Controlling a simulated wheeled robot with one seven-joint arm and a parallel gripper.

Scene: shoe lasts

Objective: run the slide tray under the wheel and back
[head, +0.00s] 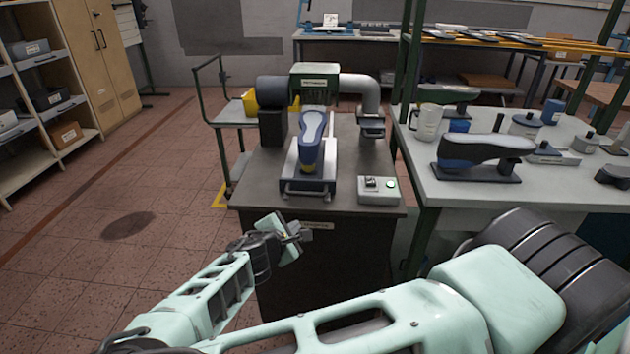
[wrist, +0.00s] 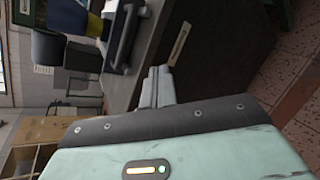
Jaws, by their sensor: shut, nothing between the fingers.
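The slide tray (head: 290,172) lies on the dark bench top, with a bar handle (head: 306,190) along its front edge. A grey and blue shoe last with a yellow band (head: 311,140) rests on it. The green hood (head: 315,72) stands behind the tray; I cannot make out the wheel clearly. My gripper (head: 303,232) is shut and empty, in front of the bench and lower than the handle, apart from it. In the wrist view the shut fingers (wrist: 158,84) point toward the bench front, with the tray handle (wrist: 126,38) beyond them.
A control box (head: 379,192) with a lit green button sits right of the tray. A green-framed cart (head: 233,115) stands at left. The floor at left is clear.

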